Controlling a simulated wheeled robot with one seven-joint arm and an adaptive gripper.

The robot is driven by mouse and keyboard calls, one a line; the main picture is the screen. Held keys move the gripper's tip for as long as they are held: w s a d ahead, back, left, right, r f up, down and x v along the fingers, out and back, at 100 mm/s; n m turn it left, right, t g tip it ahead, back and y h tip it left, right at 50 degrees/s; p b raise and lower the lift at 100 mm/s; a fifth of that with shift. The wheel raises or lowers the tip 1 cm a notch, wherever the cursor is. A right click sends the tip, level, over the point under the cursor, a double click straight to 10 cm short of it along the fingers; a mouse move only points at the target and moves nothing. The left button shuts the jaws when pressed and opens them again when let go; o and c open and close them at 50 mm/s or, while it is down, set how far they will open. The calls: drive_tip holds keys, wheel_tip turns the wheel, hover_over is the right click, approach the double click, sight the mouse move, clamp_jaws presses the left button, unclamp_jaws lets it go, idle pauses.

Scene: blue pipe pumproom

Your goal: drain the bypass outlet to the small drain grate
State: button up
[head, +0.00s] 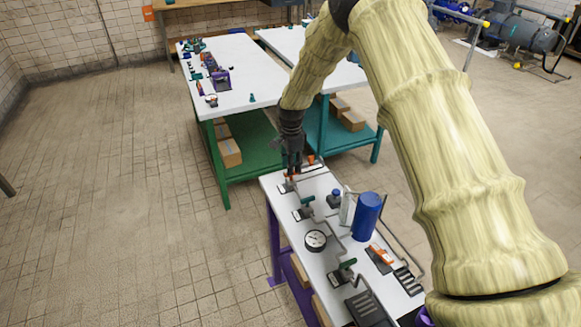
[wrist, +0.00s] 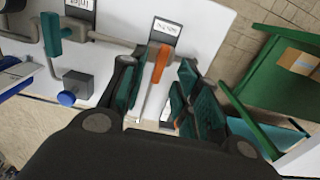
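My gripper (head: 292,172) points down at the far end of the white-topped bench. In the wrist view my gripper (wrist: 160,97) is open, its teal-padded fingers apart. An orange lever handle (wrist: 162,62) on a pipe shows between the fingers; I cannot tell whether they touch it. A label plate (wrist: 167,31) beside it is too small to read. At the bench's near end are a small dark slotted plate (head: 408,281) and a larger dark slotted one (head: 366,309). I cannot tell for certain which is the small drain grate.
The bench (head: 285,207) carries a blue cylinder (head: 367,216), a round gauge (head: 316,240), thin pipes, and another orange lever (head: 381,254). A teal handle (wrist: 50,35) and blue knob (wrist: 70,97) are left of the gripper. A green-framed table (head: 240,85) stands behind. Floor at left is clear.

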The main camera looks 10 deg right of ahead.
drive_tip(key=shift+s+f, duration=0.15)
drive_tip(key=shift+f, duration=0.2)
drive_tip(key=shift+w+f+p, duration=0.2)
drive_tip(key=shift+f+p, duration=0.1)
drive_tip(key=shift+f, duration=0.7)
drive_tip(key=shift+s, duration=0.1)
drive_tip(key=shift+c, duration=0.2)
clamp_jaws()
